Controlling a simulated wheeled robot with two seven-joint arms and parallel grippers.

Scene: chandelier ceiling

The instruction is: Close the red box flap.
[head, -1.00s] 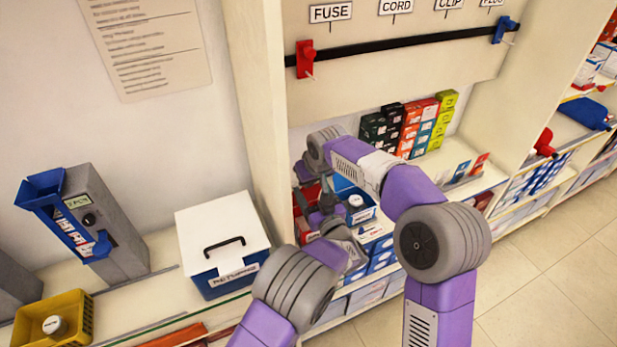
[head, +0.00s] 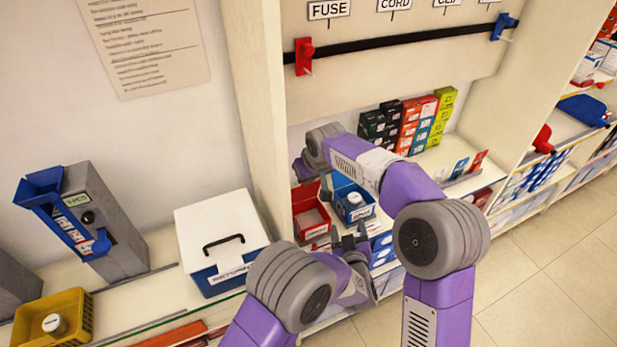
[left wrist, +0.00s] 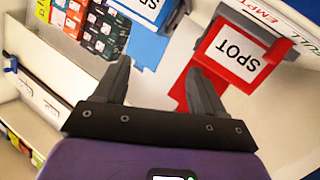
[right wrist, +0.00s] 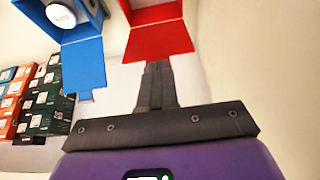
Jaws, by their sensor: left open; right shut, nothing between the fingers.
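The red box (head: 312,222) stands open on the shelf, with a pale inside showing in the head view. In the left wrist view it appears upside down with its "SPOT" label (left wrist: 238,52). In the right wrist view its red flap (right wrist: 160,41) is folded outward, away from the opening. My right gripper (right wrist: 157,66) is shut and empty, its tips at the flap's edge; I cannot tell whether they touch. My left gripper (left wrist: 160,66) is open and empty in front of the boxes; in the head view it shows low, near the blue box (head: 353,203).
The blue box, also open, stands right beside the red one. Stacked small cartons (head: 405,127) stand behind to the right. An upright panel (head: 255,110) and a white-lidded cooler (head: 221,240) are to the left.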

